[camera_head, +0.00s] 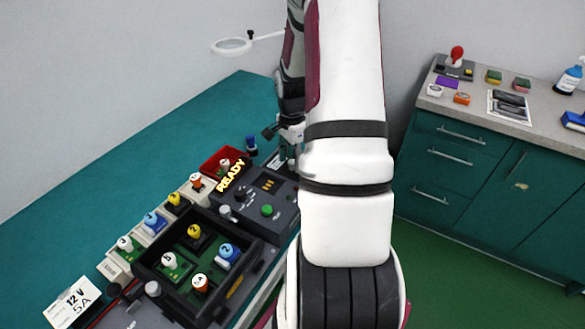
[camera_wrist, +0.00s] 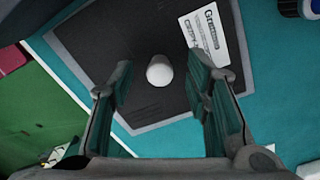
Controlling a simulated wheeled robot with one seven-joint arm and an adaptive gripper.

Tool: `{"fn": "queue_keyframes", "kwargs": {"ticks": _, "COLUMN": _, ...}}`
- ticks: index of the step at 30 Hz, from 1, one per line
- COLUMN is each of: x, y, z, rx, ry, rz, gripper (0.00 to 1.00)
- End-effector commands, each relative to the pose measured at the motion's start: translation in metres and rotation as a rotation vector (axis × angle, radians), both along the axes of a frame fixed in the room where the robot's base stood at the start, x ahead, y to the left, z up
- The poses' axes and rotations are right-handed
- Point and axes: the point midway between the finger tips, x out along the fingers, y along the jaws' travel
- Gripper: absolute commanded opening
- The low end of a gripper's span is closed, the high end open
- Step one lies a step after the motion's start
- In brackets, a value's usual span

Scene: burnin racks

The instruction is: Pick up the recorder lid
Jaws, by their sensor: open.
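The recorder lid (camera_wrist: 95,50) appears to be the flat dark plate in the wrist view, with a pale round knob (camera_wrist: 159,71) at its middle and a white printed label (camera_wrist: 213,38) at its upper right. It lies on the teal bench. My gripper (camera_wrist: 158,88) is open over it, one finger on each side of the knob with gaps at both sides. I cannot tell how far the fingertips are above the plate. In the head view my gripper (camera_head: 291,160) points down at the bench's right edge, and my arm hides most of the lid.
A dark panel with a READY sign (camera_head: 230,175) and a green button (camera_head: 267,210) stands left of my gripper. A black tray (camera_head: 180,303) holds several numbered knobbed modules. A blue-topped item (camera_head: 251,146) stands close by. A counter (camera_head: 560,132) stands at right.

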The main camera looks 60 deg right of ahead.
Motion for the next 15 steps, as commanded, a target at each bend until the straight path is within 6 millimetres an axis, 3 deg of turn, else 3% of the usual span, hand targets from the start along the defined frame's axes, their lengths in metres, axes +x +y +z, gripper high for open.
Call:
{"fn": "queue_keyframes", "kwargs": {"ticks": 6, "x": 0.0000, "y": -0.0002, "z": -0.0001, "rx": 0.000, "ry": -0.001, "rz": 0.000, "gripper": 0.41}}
{"fn": "queue_keyframes", "kwargs": {"ticks": 12, "x": 0.0000, "y": -0.0003, "z": 0.0000, "rx": 0.000, "ry": 0.000, "rz": 0.000, "gripper": 0.00}}
{"fn": "queue_keyframes", "kwargs": {"ticks": 15, "x": 0.0000, "y": -0.0004, "z": 0.0002, "rx": -0.001, "ry": -0.001, "rz": 0.000, "gripper": 0.00}}
